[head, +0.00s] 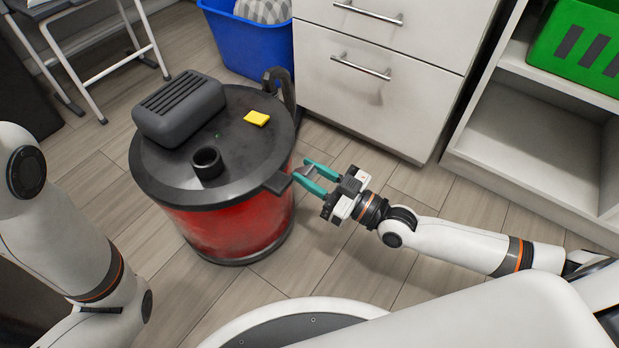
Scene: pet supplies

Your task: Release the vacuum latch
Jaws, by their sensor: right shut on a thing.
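The vacuum is a red drum (228,228) with a dark grey lid (235,150), standing upright on the floor. A dark latch (277,183) sticks out from the right front edge of the lid. A second dark upright piece (288,92) stands at the back right of the lid. The lid appears to sit on the drum. My left arm shows at the left, but its gripper is out of view.
On the lid are a ribbed black housing (180,107), a round port (208,163) and a yellow piece (257,118). A blue bin (245,45) and white drawers (375,75) stand behind. A shelf (530,150) with a green crate (585,50) is right. Floor in front is clear.

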